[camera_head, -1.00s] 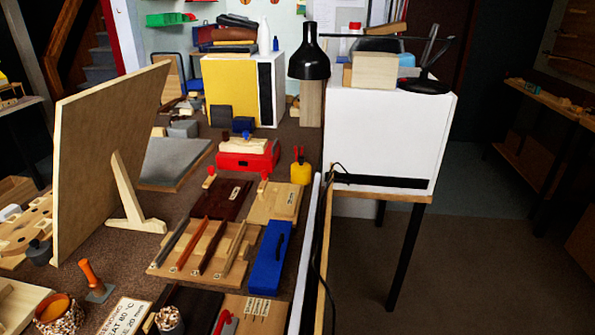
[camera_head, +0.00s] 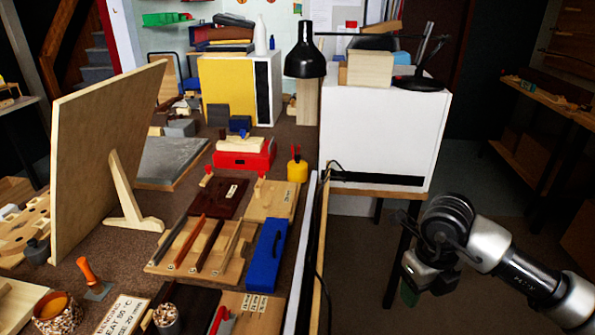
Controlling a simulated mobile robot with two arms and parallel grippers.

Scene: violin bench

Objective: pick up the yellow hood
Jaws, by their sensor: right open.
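A small yellow piece (camera_head: 297,171) with a red tip on top stands on the bench near its right edge, beside the red box. It is the only small yellow thing I see on the bench; I cannot tell for sure that it is the hood. My right gripper (camera_head: 411,290) hangs over the floor at the lower right, beyond the bench's right edge and well apart from the yellow piece. It points down and is open; its fingertips are small and dark here. My left gripper is not in view.
A red box (camera_head: 245,158), a wooden block with a red part (camera_head: 270,203) and a blue case (camera_head: 267,255) are near the yellow piece. A black lamp (camera_head: 305,62) and a white cabinet (camera_head: 378,135) stand behind. A raised strip (camera_head: 318,235) runs along the bench edge.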

